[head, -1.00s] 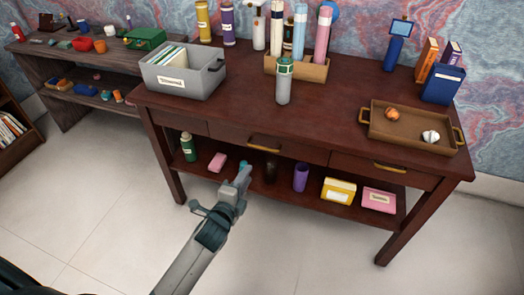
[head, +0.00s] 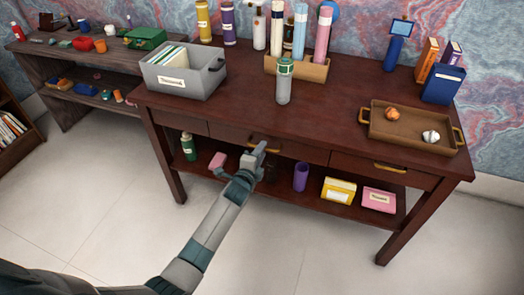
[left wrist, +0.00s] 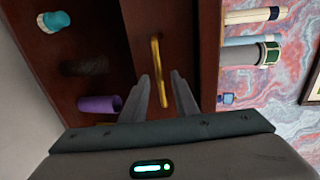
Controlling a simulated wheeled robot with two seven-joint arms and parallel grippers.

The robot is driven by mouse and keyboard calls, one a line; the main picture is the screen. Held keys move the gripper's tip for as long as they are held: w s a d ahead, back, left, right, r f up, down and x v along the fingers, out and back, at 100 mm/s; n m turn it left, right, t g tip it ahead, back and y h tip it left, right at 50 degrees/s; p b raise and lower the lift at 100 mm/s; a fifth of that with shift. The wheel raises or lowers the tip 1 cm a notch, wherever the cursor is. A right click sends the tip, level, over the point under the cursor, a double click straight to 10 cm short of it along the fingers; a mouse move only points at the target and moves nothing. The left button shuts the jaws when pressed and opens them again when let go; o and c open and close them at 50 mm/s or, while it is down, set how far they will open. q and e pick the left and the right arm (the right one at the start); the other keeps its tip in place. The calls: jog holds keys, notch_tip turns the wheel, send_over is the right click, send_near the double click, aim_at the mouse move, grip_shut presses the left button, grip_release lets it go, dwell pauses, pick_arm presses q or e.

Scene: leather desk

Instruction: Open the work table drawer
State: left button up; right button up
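The dark red-brown work table (head: 310,105) has a wide middle drawer (head: 305,152) whose front looks flush with the table. Its gold bar handle (head: 272,149) is partly hidden by my left gripper (head: 258,150) in the head view. In the left wrist view the handle (left wrist: 156,65) runs lengthwise between the two fingers of my left gripper (left wrist: 162,92). The fingers are apart, one on each side of the handle; I cannot tell whether either touches it. My right gripper is in neither view.
A second drawer with a gold handle (head: 390,168) is to the right. The lower shelf holds a green bottle (head: 188,147), a purple cup (head: 300,177) and a yellow box (head: 338,191). A grey bin (head: 185,80) and brown tray (head: 375,130) stand on top. The floor in front is clear.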

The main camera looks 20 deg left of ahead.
pick_arm(q)
jog(key=shift+w+f, duration=0.1)
jog(key=shift+w, duration=0.45)
jog(key=shift+c, duration=0.3)
grip_shut()
jog(key=shift+s, duration=0.1)
